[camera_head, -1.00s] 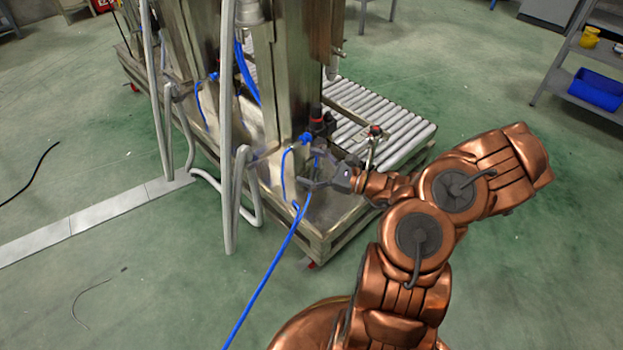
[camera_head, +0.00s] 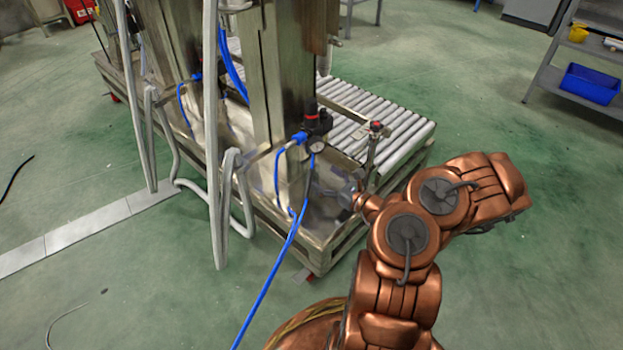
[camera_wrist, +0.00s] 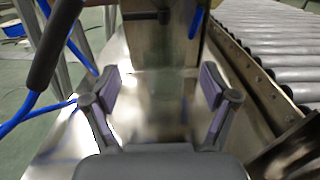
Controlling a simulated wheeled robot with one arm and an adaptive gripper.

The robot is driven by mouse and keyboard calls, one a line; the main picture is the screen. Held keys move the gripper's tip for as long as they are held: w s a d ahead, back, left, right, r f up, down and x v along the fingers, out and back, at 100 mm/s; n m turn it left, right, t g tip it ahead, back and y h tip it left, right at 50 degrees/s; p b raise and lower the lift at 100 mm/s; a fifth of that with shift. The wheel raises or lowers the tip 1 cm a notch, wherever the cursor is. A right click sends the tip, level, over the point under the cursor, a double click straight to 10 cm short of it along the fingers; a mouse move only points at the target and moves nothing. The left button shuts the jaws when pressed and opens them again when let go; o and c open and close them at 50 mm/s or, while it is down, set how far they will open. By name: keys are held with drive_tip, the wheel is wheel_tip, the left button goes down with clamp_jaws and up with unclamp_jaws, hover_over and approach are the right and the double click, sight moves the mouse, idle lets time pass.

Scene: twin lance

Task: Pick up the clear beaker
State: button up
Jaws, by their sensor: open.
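I cannot make out the clear beaker in either view. My gripper (camera_wrist: 160,85) is open in the wrist view, its two dark fingers spread apart with nothing clearly visible between them. Behind and below the fingers is a shiny metal surface (camera_wrist: 150,118) of the machine, with blurred reflections. In the head view my gripper (camera_head: 346,197) reaches over the machine's low metal base, near the foot of the column, and its fingers are hard to pick out there.
The metal column (camera_head: 275,90) stands close to my gripper, with a red-capped valve (camera_head: 312,112) and a blue hose (camera_head: 268,280). A roller conveyor (camera_head: 385,120) lies to the right. Grey upright pipes (camera_head: 212,130) stand left. Green floor is open at right.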

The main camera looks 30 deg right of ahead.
sight(317, 173)
drive_tip(key=shift+w+a, duration=0.2)
drive_tip(key=shift+w, duration=0.5)
drive_tip(key=w+b, duration=0.2)
drive_tip(key=w, duration=0.1)
drive_tip(key=w+f+b, duration=0.1)
drive_tip(key=shift+w+a, duration=0.15)
drive_tip(key=shift+a, duration=0.1)
drive_tip(key=shift+w+r, duration=0.1)
drive_tip(key=shift+w, duration=0.3)
drive_tip(key=shift+c, duration=0.3)
drive_tip(key=c, duration=1.2)
drive_tip(key=shift+r, duration=0.1)
